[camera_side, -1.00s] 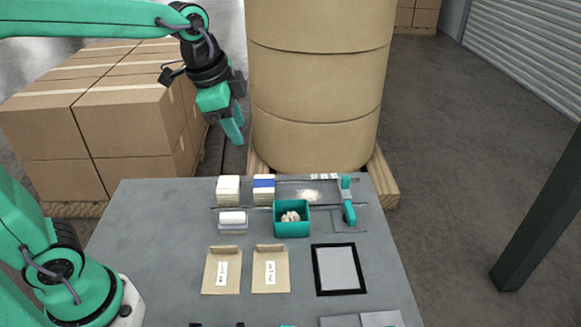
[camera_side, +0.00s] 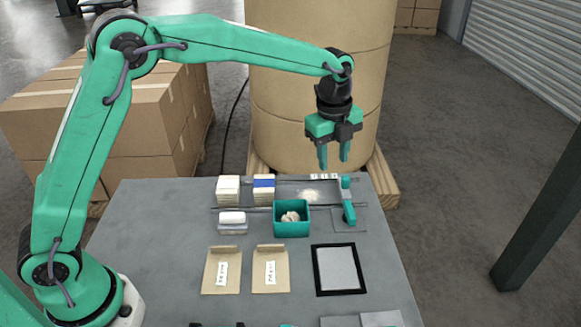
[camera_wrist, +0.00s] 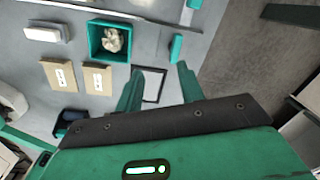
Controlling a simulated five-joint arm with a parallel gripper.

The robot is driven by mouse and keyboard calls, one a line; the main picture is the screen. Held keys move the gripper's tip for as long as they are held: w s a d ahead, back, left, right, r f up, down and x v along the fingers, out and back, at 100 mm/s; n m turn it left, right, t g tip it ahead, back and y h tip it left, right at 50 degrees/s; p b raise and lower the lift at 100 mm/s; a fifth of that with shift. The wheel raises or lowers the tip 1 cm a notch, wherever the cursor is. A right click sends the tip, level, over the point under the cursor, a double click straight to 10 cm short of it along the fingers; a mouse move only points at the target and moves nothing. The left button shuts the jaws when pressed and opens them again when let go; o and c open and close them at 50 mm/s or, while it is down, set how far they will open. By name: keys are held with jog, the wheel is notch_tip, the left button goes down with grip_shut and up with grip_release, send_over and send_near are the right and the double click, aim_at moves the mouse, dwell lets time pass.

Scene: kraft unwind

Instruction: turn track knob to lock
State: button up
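A teal upright piece (camera_side: 348,202) stands at the right end of the two thin rails on the grey table. It looks like the track's slider or knob part, but its knob and lock position are too small to tell. A teal block, probably the same piece, shows in the wrist view (camera_wrist: 176,47), just beyond the fingertips. My gripper (camera_side: 333,163) hangs in the air above the back right of the table, a little above and left of the teal piece. Its fingers point down, apart and empty. Both fingers also show in the wrist view (camera_wrist: 160,70).
A teal bin (camera_side: 291,229) with pale crumpled stuff stands left of the teal piece. Two kraft envelopes (camera_side: 221,271) and a black frame (camera_side: 339,294) lie nearer. White stacks (camera_side: 228,189) stand at the back left. A large kraft roll (camera_side: 300,130) rises behind the table.

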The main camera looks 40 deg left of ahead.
aim_at(350, 209)
jog(key=w+d+f+m, duration=0.1)
jog(key=f, duration=0.1)
jog(key=w+d+f+m, duration=0.1)
jog(key=d+f+m, duration=0.1)
jog(key=w+d+f+m+g, duration=0.1)
jog(key=f, duration=0.2)
jog(key=shift+w+d, duration=0.1)
jog(key=shift+d, duration=0.1)
jog(key=shift+f, duration=0.15)
jog(key=shift+f, duration=3.8)
grip_shut()
